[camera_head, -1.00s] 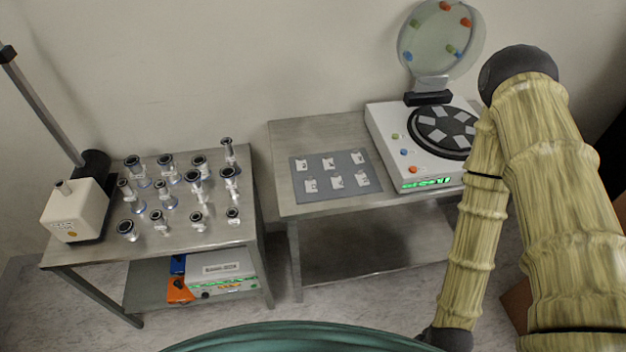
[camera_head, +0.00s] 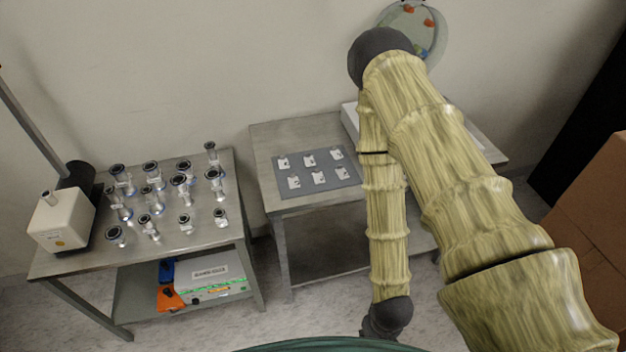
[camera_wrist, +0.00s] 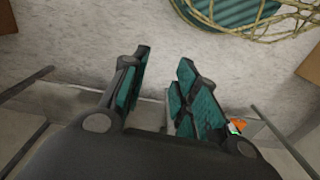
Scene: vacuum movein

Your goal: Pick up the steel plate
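A flat grey mat or plate (camera_head: 318,193) lies on the middle steel table. On it are several small square pale pieces, such as a front-row piece (camera_head: 294,182), with small markings on them. I cannot tell by sight which item is the steel plate. In the head view my arm hangs down in front of the right part of the middle table. The gripper's fingers are hidden there.
The left table (camera_head: 140,240) holds several metal flanged fittings and a white device (camera_head: 62,220). A cardboard box (camera_head: 600,230) is at the right. Floor is clear in front of the tables.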

